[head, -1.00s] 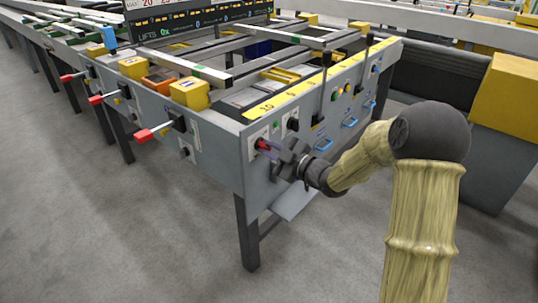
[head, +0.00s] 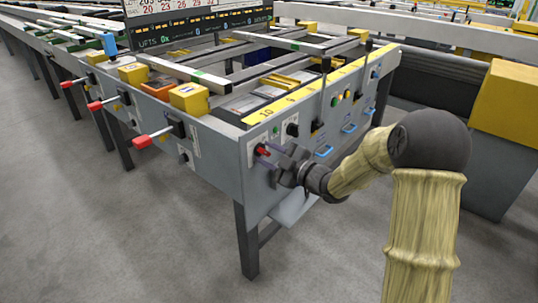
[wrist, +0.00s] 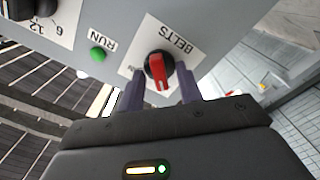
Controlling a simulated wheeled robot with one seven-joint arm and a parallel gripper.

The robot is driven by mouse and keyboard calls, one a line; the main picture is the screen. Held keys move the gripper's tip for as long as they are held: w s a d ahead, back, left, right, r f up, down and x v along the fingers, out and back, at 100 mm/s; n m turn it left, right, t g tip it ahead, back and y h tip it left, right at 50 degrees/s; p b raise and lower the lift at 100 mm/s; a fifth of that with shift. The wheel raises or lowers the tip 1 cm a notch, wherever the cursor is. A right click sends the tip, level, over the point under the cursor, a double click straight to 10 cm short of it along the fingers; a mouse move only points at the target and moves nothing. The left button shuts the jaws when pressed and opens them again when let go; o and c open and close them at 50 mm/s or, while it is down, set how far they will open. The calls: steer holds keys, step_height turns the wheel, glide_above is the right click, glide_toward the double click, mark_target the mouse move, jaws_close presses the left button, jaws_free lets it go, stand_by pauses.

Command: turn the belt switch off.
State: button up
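The belt switch is a round black knob with a red handle (wrist: 160,68) on a white plate marked BELTS in the wrist view. Its red handle points down the picture, towards my gripper. In the head view the switch (head: 262,151) sits on the grey end panel, near the corner. My gripper (wrist: 160,91) is open, with one finger on each side of the red handle and visible gaps between. It also shows in the head view (head: 272,158), right at the switch. Part of the lettering at the plate's left is hidden behind a finger.
A green RUN button (wrist: 97,54) sits left of the switch in the wrist view. Another black knob (head: 292,129) is close by on the panel. Red-tipped levers (head: 143,141) stick out of the left side. Blue handles (head: 324,151) line the right side.

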steer(key=p+v, duration=0.4)
steer(key=v, duration=1.3)
steer(key=shift+s+d+f, duration=0.1)
